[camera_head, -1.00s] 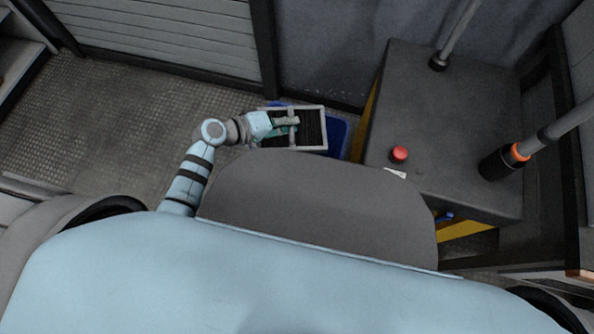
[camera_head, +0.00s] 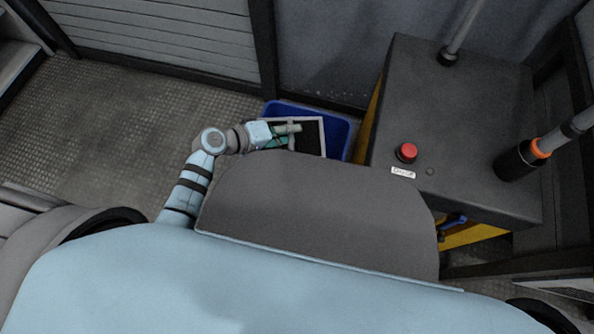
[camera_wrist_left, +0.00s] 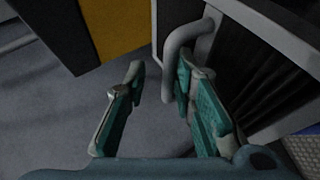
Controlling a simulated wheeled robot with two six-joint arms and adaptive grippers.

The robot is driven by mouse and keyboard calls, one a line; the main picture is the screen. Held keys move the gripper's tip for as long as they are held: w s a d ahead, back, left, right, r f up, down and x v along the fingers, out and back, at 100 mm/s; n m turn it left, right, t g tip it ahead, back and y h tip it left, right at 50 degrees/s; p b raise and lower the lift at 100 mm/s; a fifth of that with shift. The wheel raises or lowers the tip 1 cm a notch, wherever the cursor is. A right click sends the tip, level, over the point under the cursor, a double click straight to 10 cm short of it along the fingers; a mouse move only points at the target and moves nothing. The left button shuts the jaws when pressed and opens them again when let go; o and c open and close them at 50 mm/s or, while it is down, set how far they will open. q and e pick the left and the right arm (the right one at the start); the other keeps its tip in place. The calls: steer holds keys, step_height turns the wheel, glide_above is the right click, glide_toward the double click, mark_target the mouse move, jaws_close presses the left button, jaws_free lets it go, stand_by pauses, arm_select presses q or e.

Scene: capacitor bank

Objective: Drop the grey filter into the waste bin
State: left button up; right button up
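The grey filter (camera_head: 323,135), a light grey frame around dark pleats, shows in the head view at the blue waste bin (camera_head: 341,127), overlapping its opening. Its depth relative to the rim is unclear. My left gripper (camera_head: 294,134) is over the filter's left part and hides some of it. In the left wrist view, my left gripper (camera_wrist_left: 165,75) has its fingers spread. The filter's curved grey handle (camera_wrist_left: 182,43) lies between them, close to the right finger and clear of the left one. The filter (camera_wrist_left: 268,65) fills the right side there. My right gripper is not in view.
A dark cabinet (camera_head: 450,110) with a red button (camera_head: 407,152) and yellow sides stands right of the bin. A slatted wall (camera_head: 160,35) is behind. Textured floor (camera_head: 120,130) to the left is clear.

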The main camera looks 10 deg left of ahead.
arm_select(q)
steer(key=shift+a, duration=0.1)
steer(key=v, duration=1.2)
